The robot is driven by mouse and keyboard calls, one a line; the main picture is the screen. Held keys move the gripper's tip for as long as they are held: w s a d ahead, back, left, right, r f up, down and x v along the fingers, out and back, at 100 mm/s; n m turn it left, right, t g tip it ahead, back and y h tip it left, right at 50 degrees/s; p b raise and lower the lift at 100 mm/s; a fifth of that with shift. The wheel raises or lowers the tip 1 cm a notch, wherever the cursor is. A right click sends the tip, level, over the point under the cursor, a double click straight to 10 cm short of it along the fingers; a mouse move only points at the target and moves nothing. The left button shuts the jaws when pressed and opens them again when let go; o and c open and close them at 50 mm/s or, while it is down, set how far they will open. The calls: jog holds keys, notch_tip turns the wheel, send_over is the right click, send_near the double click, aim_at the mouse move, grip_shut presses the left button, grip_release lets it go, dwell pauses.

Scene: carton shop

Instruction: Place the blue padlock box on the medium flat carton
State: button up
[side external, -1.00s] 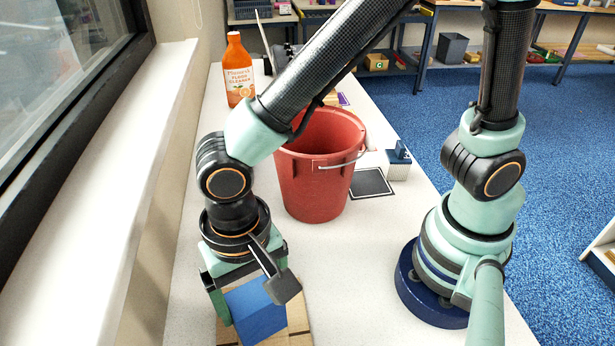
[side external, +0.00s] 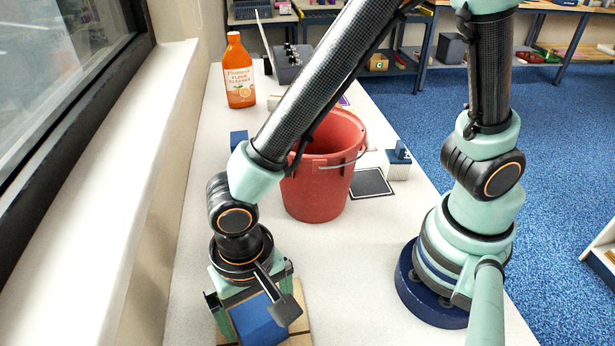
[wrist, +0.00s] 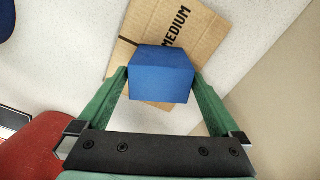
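The blue padlock box (side external: 258,322) is over the medium flat carton (side external: 300,322) at the front of the table, and it appears to rest on it. In the wrist view the plain blue box (wrist: 160,85) sits between my two green fingers, covering part of the tan carton (wrist: 185,20) marked MEDIUM. My gripper (wrist: 161,82) straddles the box and looks open, with a narrow gap beside its lower left edge. In the side view my gripper (side external: 254,305) hides the box's back part. The contact under the box is hidden.
A red bucket (side external: 318,185) stands close behind my gripper. An orange cleaner bottle (side external: 239,75) and a small blue block (side external: 239,140) are farther back. A dark-framed square (side external: 371,183) and a white-and-blue item (side external: 398,165) lie right of the bucket. The windowsill (side external: 120,200) borders the left.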

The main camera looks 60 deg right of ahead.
notch_tip(320, 180, up, 12)
jog(key=w+d+r+n+t, duration=0.1)
jog(key=w+d+r+t, duration=0.1)
jog(key=d, duration=0.6)
jog(key=w+d+r+n+t, duration=0.1)
jog(key=w+d+r+n, duration=0.1)
jog(key=d, duration=0.7)
jog(key=w+d+r+n+t, duration=0.1)
jog(key=w+d, duration=0.3)
jog(key=d, duration=0.5)
jog(key=shift+d+r+n+t, duration=0.15)
jog(key=shift+r+n+t, duration=0.15)
jog(key=shift+r+t, duration=0.5)
